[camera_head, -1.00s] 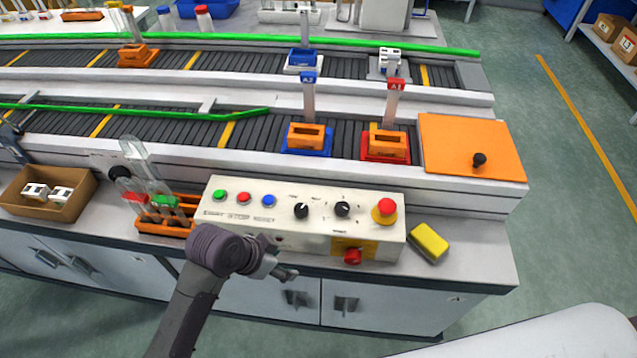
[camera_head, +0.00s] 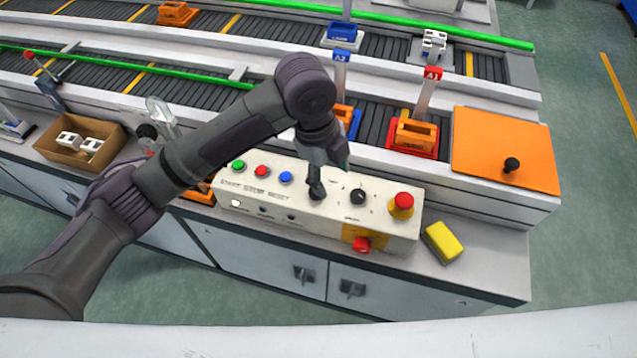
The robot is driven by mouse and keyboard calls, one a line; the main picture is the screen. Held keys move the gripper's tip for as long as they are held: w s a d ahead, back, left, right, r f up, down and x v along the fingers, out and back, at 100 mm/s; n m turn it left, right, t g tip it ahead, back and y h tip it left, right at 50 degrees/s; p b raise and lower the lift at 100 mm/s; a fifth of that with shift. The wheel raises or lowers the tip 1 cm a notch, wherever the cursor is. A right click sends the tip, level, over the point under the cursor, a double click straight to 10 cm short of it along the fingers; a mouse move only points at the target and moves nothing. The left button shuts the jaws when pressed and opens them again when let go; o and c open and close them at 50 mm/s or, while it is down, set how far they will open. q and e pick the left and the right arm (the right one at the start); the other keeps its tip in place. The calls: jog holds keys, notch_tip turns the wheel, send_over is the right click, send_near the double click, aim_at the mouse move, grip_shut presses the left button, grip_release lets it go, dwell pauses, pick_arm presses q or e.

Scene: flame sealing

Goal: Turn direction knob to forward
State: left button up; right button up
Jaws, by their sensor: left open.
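The white control panel (camera_head: 300,222) sits on the bench front with two black knobs. The left black knob (camera_head: 317,192), at the place of the direction knob, is partly hidden by my left gripper. The right black knob (camera_head: 358,196) is in clear view. My left gripper (camera_head: 319,178) is open and points down at the left knob from above. I cannot tell whether its fingers touch the knob, and the knob's setting is too small to read. My right gripper is not in view.
A red emergency button (camera_head: 402,201) and a red switch (camera_head: 361,244) are on the panel's right part. Green, red and blue buttons line its left. A yellow sponge (camera_head: 442,242) lies to the right. Conveyors with orange blocks run behind.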

pick_arm(q)
jog(key=w+a+r+m+y, duration=0.2)
jog(key=w+a+r+m, duration=0.1)
jog(key=r, duration=0.1)
jog(key=f+p, duration=0.1)
jog(key=f, duration=1.2)
jog(key=shift+d+f+p, duration=0.2)
jog(key=shift+p, duration=0.15)
grip_shut()
